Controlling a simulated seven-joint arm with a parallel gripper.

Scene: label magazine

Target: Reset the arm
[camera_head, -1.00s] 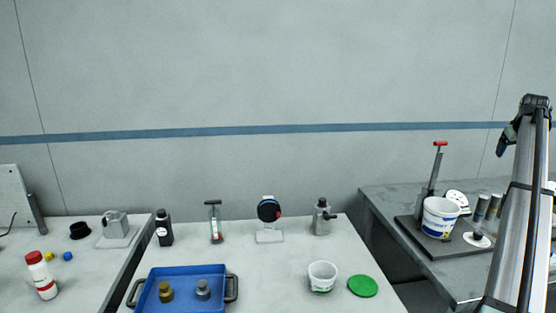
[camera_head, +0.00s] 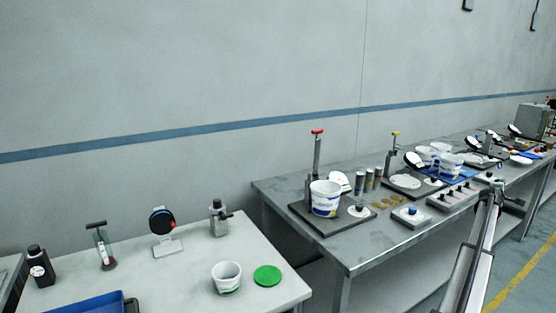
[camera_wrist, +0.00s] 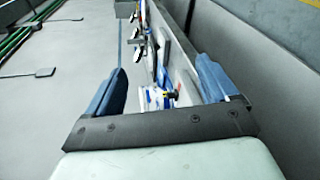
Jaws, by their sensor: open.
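My arm shows at the lower right of the head view, in front of the long grey bench (camera_head: 285,199). Its far end, near the bench's front edge, is too small to read there. In the wrist view my gripper (camera_wrist: 165,90) is open, its two blue-grey fingers wide apart. Nothing sits between the fingertips. The bench with its items shows tilted and farther off beyond the fingers, and no contact is visible.
A white tub (camera_head: 227,278), a green lid (camera_head: 267,276) and a blue tray (camera_head: 95,305) are on the left table. On the grey bench are a labelled bucket (camera_head: 325,198), a red-handled press (camera_head: 317,152) and several plates. A floor aisle lies right.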

